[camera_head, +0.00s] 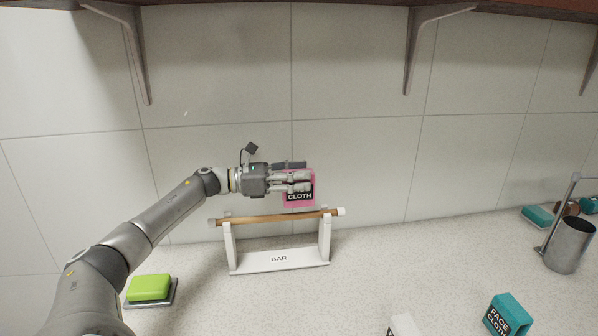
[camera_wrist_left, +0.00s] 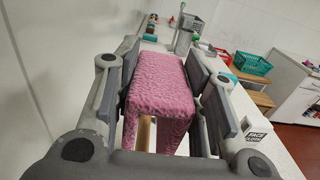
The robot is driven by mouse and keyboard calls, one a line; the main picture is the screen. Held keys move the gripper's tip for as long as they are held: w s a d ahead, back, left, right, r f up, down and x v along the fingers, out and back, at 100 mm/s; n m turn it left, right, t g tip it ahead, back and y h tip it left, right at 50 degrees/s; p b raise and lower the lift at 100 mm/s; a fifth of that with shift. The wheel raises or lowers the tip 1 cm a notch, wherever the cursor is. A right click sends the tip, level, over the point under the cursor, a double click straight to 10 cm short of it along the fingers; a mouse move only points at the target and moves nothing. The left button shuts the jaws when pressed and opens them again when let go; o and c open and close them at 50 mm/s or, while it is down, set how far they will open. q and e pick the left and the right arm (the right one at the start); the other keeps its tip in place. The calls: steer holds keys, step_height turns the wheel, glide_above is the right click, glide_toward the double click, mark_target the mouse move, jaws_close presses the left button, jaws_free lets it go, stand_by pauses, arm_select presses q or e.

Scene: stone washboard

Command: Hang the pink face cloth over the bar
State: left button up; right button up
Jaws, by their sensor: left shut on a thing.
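The pink face cloth (camera_head: 299,201) is a pink piece with a black label reading "CLOTH". My left gripper (camera_head: 303,181) is shut on it, just above the bar in the head view. In the left wrist view the cloth (camera_wrist_left: 160,88) sits between the two fingers of my left gripper (camera_wrist_left: 165,85). The bar (camera_head: 270,218) is a wooden rod on a white stand labelled "BAR". The cloth's lower edge is close to the rod in the head view; I cannot tell whether they touch. My right gripper is not in view.
A green block on a grey dish (camera_head: 150,288) is at left. A teal face cloth (camera_head: 508,315) and a white item (camera_head: 405,325) are at front right. A metal cup (camera_head: 568,245) stands at far right. A bracketed shelf (camera_head: 300,5) runs overhead.

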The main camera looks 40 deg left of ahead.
mark_target(298, 197)
arm_select(q)
steer(key=shift+w+f, duration=0.1)
steer(key=shift+f, duration=0.7)
steer(key=shift+f+b, duration=0.75)
steer(key=shift+b, duration=0.05)
steer(key=shift+f+b, duration=0.6)
steer(key=shift+b, duration=0.05)
steer(key=shift+f+b, duration=1)
steer(key=shift+b, duration=0.25)
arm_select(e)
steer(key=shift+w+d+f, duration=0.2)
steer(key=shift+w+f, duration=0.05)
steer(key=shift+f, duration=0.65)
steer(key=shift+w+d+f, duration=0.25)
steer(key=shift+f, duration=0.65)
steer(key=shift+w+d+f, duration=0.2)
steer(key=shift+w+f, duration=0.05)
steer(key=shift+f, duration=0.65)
arm_select(q)
steer(key=o, duration=1.1)
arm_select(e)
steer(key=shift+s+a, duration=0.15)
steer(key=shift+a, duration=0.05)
arm_select(q)
steer(key=shift+r, duration=0.1)
